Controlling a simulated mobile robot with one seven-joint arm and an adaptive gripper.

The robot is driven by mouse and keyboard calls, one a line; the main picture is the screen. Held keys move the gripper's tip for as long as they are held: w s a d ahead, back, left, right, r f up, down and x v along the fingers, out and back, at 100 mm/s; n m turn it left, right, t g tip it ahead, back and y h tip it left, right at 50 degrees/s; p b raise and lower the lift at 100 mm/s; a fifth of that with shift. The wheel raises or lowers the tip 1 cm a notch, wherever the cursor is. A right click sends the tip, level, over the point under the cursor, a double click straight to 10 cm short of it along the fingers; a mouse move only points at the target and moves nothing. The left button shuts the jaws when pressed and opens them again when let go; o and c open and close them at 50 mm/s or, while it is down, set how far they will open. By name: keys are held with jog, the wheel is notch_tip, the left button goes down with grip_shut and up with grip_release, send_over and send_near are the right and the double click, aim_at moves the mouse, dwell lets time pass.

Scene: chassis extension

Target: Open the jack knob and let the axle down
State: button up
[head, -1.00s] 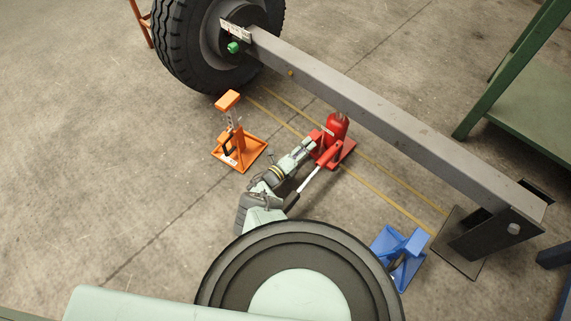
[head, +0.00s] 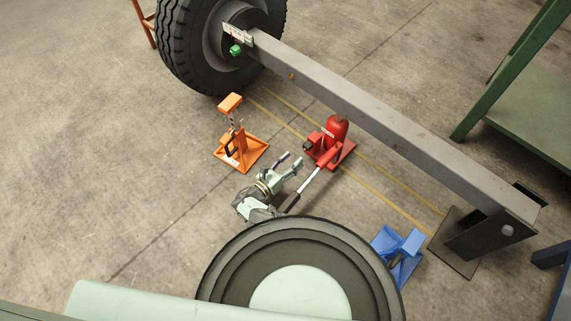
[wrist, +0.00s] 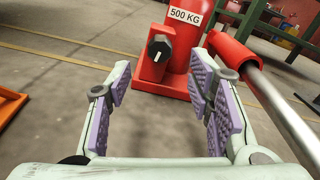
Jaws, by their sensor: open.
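The red jack (head: 337,129) stands under the long grey axle beam (head: 400,130); whether its top touches the beam is hidden. In the wrist view the jack's red body (wrist: 181,45) carries a "500 KG" label. Its black jack knob (wrist: 159,48) with a white pointer mark sits on a red block, facing me, the mark near upright. My gripper (head: 291,161) is low, left of and nearer than the jack. In the wrist view my gripper (wrist: 163,78) is open and empty, its purple-padded fingers spread either side of the knob's line, short of it.
The jack's handle (head: 312,178) slopes close along my gripper's right side. An orange stand (head: 239,148) is to the left and a blue stand (head: 399,257) to the right. A large tyre (head: 190,45) is at the axle's far end. A green bench (head: 530,115) stands right.

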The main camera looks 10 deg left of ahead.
jog(key=shift+v, duration=1.45)
jog(key=shift+r+p, duration=0.1)
jog(key=shift+p, duration=0.2)
